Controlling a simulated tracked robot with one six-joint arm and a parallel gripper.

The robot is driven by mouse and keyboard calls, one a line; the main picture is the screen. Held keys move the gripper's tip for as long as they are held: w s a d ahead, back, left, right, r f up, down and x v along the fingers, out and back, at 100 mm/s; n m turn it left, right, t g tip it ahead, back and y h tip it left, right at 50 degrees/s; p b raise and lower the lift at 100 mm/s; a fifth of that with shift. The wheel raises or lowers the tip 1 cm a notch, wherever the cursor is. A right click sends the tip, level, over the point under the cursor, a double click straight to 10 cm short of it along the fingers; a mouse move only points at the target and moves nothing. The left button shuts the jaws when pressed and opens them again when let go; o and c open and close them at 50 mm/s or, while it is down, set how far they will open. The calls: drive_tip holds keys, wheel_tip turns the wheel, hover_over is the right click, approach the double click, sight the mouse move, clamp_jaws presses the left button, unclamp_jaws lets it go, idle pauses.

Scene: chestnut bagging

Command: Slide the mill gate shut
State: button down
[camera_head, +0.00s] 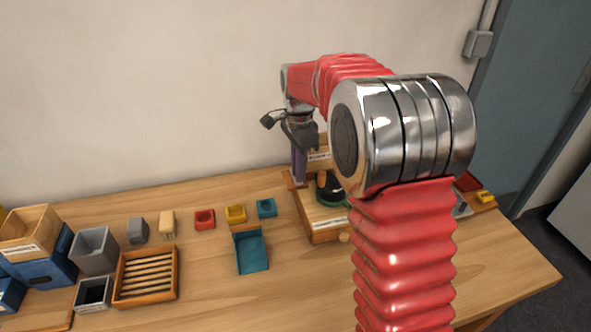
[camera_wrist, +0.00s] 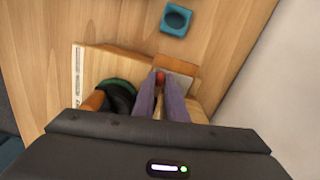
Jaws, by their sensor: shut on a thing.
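The mill is a pale wooden box (camera_head: 325,230) with a label on its front, near the back of the table right of centre. It also shows in the wrist view (camera_wrist: 92,68). My gripper (camera_head: 299,178) points down at the mill's left side, its purple fingers close together.
A black and green round part (camera_wrist: 115,97) sits on the mill beside my fingers. A teal cup (camera_wrist: 176,19) stands close by. A teal scoop-like tray (camera_head: 251,252), a slatted wooden tray (camera_head: 146,298) and several small blocks and bins stand to the left. The wall is close behind.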

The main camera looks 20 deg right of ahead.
drive_tip(key=shift+d, duration=0.25)
drive_tip(key=c, duration=1.8)
unclamp_jaws()
drive_tip(key=shift+o, duration=0.2)
drive_tip(key=shift+a, duration=0.1)
wheel_tip(320, 180, up, 14)
drive_tip(key=shift+f, duration=0.15)
